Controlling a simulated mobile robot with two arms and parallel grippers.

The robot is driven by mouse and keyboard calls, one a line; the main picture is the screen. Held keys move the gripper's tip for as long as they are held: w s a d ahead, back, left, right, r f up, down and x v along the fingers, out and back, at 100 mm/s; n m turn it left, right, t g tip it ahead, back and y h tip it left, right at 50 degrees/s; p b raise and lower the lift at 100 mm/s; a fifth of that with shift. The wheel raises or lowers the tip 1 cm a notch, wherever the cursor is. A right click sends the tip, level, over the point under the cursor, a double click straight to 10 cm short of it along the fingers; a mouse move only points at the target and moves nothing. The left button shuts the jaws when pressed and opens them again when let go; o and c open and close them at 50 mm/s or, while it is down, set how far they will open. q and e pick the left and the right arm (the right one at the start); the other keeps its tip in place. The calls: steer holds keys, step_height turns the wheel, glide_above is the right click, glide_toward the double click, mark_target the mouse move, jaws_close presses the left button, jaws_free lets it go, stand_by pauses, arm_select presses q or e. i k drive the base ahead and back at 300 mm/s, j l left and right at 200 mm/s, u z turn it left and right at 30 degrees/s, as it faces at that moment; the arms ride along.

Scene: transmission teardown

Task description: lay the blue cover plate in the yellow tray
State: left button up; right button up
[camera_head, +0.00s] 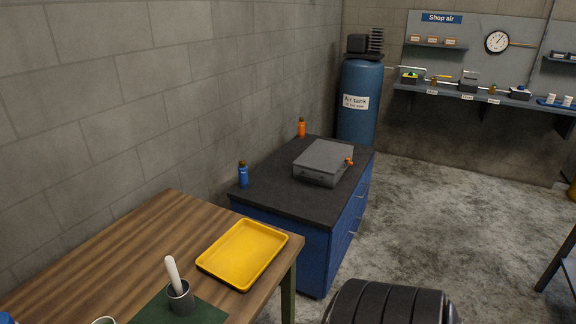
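The yellow tray (243,254) lies on the wooden table (140,240), near its right edge. It looks empty. I do not see a blue cover plate that I can make out for sure. A small bit of something blue (6,318) shows at the bottom left corner, cut off by the picture edge, and I cannot tell what it is. Neither of my grippers is in view.
A grey cup with a white-handled tool (180,295) stands on a green mat (212,313) beside the tray. Behind is a blue cabinet (285,245) with a grey case (322,160), a blue bottle (243,175) and an orange bottle (301,128).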

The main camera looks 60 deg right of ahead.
mark_target(244, 254)
steer(key=l+z, duration=0.75)
steer(key=i+l+z, duration=0.2)
steer(key=l+z, duration=0.2)
steer(key=i+l, duration=0.1)
steer(key=l, duration=0.25)
steer(key=i+l, duration=0.1)
steer(key=l, duration=0.25)
